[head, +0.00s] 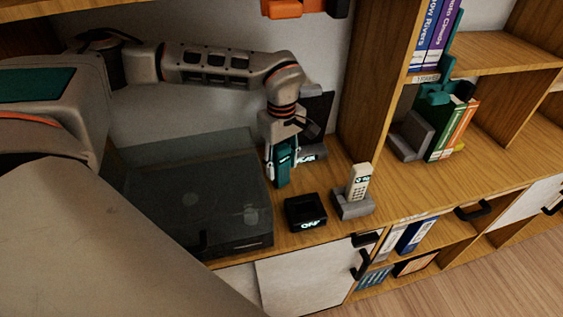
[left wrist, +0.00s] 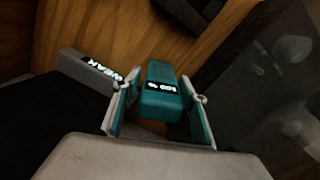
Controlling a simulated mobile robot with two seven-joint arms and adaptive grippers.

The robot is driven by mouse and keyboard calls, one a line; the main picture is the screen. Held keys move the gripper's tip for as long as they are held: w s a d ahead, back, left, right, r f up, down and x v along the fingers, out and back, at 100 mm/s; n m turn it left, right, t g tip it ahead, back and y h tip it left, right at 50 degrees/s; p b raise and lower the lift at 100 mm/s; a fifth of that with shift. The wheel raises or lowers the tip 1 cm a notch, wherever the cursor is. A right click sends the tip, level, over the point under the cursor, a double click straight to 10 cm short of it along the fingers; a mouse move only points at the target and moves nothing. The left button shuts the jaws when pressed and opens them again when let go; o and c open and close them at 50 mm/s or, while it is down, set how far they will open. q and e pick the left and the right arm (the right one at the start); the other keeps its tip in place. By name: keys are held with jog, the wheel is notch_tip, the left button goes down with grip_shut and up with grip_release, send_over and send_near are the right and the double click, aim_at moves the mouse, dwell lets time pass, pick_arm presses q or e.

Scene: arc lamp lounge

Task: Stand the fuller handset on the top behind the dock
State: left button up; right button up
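My left gripper (head: 282,160) reaches down over the wooden top (head: 328,226). Its fingers are shut on a teal handset (head: 283,175) with a small lit display; the handset also shows between the fingers in the left wrist view (left wrist: 162,90). I cannot tell whether its lower end touches the top. A pale handset (head: 358,183) stands in a grey cradle (head: 353,207) to the right, with its display facing out. My right gripper is not in view.
A turntable under a smoky clear cover (head: 200,205) stands just left of the gripper. A grey block with lit lettering (head: 312,153) is close behind it, beside a dark panel (head: 315,112). A wooden upright (head: 372,85) and books (head: 452,130) stand at the right.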

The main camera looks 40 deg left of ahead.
aim_at(282, 147)
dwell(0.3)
pick_arm(q)
jog(key=shift+r, duration=3.95)
